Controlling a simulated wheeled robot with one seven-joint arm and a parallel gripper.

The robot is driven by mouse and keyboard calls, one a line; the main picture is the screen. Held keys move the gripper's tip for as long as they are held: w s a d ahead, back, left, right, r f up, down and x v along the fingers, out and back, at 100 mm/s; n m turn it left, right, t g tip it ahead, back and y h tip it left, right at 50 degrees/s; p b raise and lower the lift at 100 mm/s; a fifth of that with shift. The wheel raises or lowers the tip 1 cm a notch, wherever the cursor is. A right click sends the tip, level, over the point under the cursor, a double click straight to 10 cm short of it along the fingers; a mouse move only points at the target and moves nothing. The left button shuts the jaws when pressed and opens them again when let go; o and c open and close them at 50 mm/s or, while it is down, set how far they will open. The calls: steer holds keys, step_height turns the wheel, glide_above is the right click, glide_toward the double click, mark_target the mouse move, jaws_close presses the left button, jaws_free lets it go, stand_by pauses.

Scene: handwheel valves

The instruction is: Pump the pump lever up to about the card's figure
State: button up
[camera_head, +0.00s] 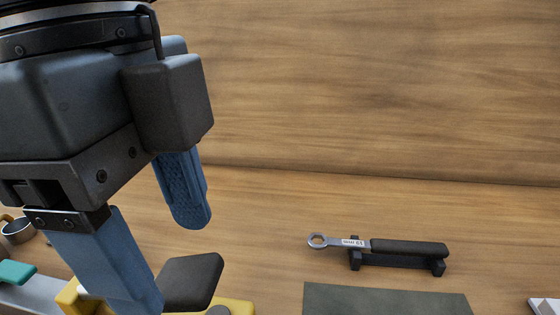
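My gripper (166,264) fills the left of the view, pointing down, with its two blue fingers spread apart and nothing seen between them. A dark flat pad (192,281), perhaps the pump lever's handle, shows just right of the nearer finger. It is above or on a yellow body (238,306) at the bottom edge. The nearer finger hides part of both, and I cannot tell whether it touches the pad.
A ring-ended wrench (405,247) with a black handle and a small label lies on a black stand (400,261). A dark green mat (388,299) is in front. A teal part (16,272) and a metal ring-shaped item (18,231) are at the far left. A wooden wall rises behind.

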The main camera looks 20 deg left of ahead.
steer(key=shift+d+f+b, duration=0.1)
steer(key=shift+f+b, duration=0.25)
steer(key=shift+f, duration=0.75)
steer(key=shift+f, duration=0.15)
steer(key=shift+c, duration=0.2)
steer(key=c, duration=0.8)
